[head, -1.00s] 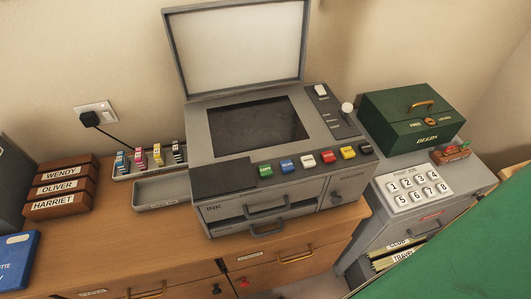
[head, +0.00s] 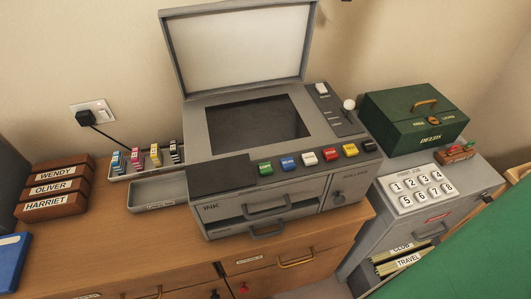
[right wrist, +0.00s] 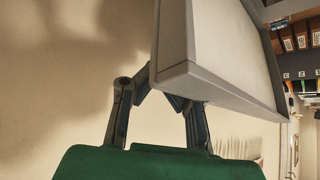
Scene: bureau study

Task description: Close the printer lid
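The grey printer (head: 290,165) stands on the wooden bureau in the head view. Its lid (head: 240,50) is open, standing nearly upright behind the dark glass (head: 258,123). In the right wrist view, the lid (right wrist: 225,55) crosses the upper middle, edge and corner towards me. My right gripper (right wrist: 158,98) has its dark fingers bent inward close to the lid's corner. The lid partly hides the fingertips, so I cannot tell their gap or whether they touch it. A small dark piece at the top edge of the head view may be part of this gripper. My left gripper is not in view.
Ink cartridges (head: 145,158) stand in a tray left of the printer, near a plugged-in cable (head: 84,118). Wooden name blocks (head: 55,188) lie farther left. A green deeds box (head: 415,122) stands on the cabinet at right. A green surface (head: 465,255) fills the lower right.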

